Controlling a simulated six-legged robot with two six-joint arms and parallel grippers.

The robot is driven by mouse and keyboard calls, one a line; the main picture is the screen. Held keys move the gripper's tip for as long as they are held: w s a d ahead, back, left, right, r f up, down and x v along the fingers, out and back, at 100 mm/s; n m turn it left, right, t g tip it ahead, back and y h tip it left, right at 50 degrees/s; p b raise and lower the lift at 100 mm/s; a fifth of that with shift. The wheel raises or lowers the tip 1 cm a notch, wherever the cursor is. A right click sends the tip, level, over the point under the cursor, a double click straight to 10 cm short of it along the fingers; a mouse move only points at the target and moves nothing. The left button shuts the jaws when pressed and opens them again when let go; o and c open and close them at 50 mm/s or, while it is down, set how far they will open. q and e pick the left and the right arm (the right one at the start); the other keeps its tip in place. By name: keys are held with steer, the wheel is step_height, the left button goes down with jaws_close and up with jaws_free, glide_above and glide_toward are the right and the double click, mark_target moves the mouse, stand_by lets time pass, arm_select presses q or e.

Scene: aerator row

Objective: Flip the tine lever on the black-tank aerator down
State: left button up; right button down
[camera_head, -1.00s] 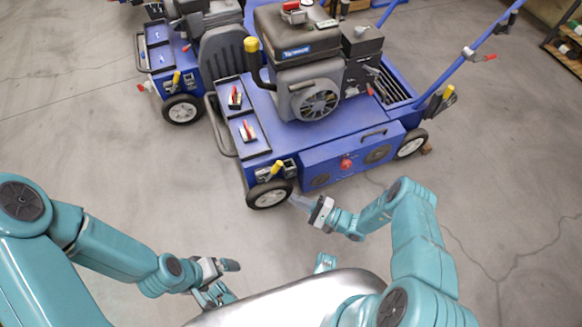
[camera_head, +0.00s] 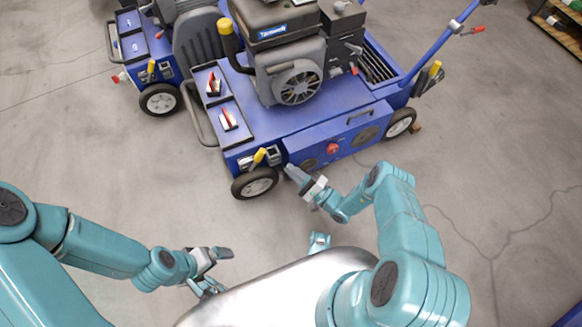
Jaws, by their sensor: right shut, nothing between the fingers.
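The black-tank aerator is the nearer blue machine (camera_head: 310,137), with a black tank (camera_head: 275,18) on top. A short yellow-tipped lever (camera_head: 259,156) sits in a grey bracket at its near left corner, tilted up. A taller yellow-capped handle (camera_head: 228,38) stands by the engine, and another yellow grip (camera_head: 435,69) is at the rear. No readable label shows which is the tine lever. My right gripper (camera_head: 289,169) is shut and empty, just right of the corner bracket and in front of the blue side; contact cannot be told. My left gripper (camera_head: 222,270) is open and empty, low over the floor.
A second blue aerator (camera_head: 130,45) stands behind to the left, with its own yellow lever. The near aerator's front wheel (camera_head: 255,183) is below the bracket. A shelf (camera_head: 560,28) is at the far right.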

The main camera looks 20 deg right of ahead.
steer(key=b+x, duration=0.1)
steer(key=x, duration=0.6)
steer(key=shift+w, duration=0.25)
steer(key=shift+r, duration=0.15)
